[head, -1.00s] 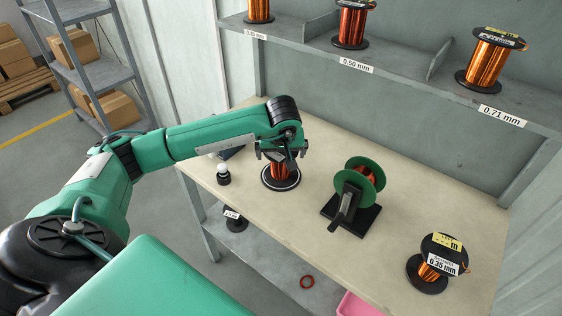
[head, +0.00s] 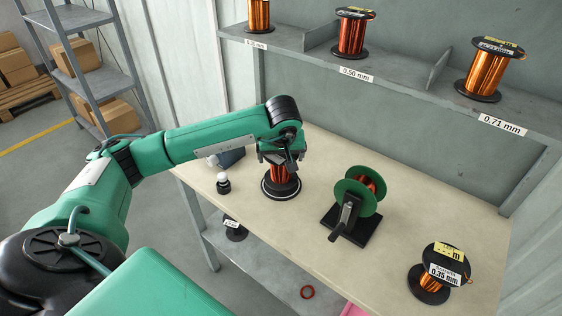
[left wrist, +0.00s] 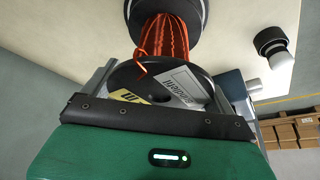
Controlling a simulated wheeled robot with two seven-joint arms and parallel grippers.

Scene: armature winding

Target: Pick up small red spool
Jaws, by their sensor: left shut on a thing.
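The small red spool (head: 281,173) has red-copper wire and black end discs. It is upright at the back left of the workbench, over a black round base with a pale rim (head: 281,193). My left gripper (head: 281,156) comes down from above and is shut on the spool's upper end. In the left wrist view the spool's winding (left wrist: 163,38) shows beyond its labelled upper disc, which sits between the jaws (left wrist: 158,88). A loose wire end hangs over that disc. I cannot tell for sure whether the spool is clear of the base. My right gripper is not in view.
A green winding reel on a black stand (head: 357,205) stands to the right on the workbench (head: 310,235). A 0.35 mm spool (head: 437,272) is at front right. A small black-and-white item (head: 223,184) stands left. A shelf (head: 400,80) with larger spools runs behind.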

